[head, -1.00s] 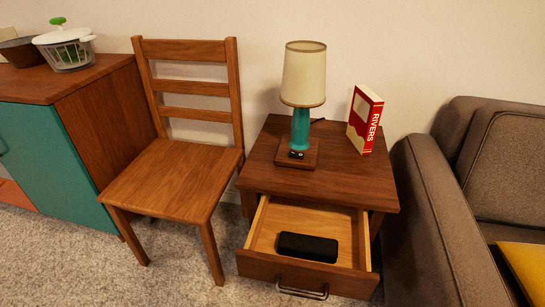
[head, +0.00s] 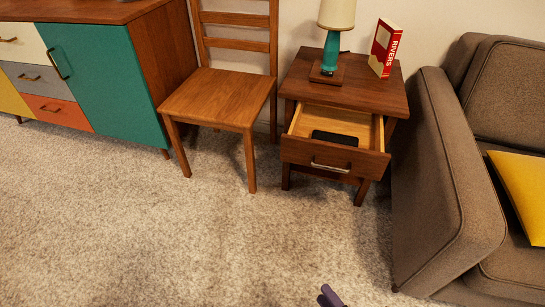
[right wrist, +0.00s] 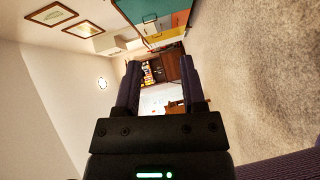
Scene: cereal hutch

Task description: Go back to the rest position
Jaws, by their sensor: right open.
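My right gripper (right wrist: 160,88) is open and empty in the right wrist view, its two dark purple fingers apart with the distant room between them. In the head view, a small purple part of it (head: 330,297) shows at the bottom edge, over the carpet and well apart from the furniture. My left gripper is not in view. The nightstand (head: 345,92) stands against the wall with its drawer (head: 330,156) pulled open. A black box-shaped object (head: 335,138) lies inside the drawer, partly hidden by the drawer front.
A wooden chair (head: 222,98) stands left of the nightstand, beside a colored sideboard (head: 100,80). A brown sofa (head: 440,190) with a yellow cushion (head: 525,190) is at right. A lamp (head: 331,50) and red book (head: 384,48) stand on the nightstand. The carpet (head: 200,240) in front is clear.

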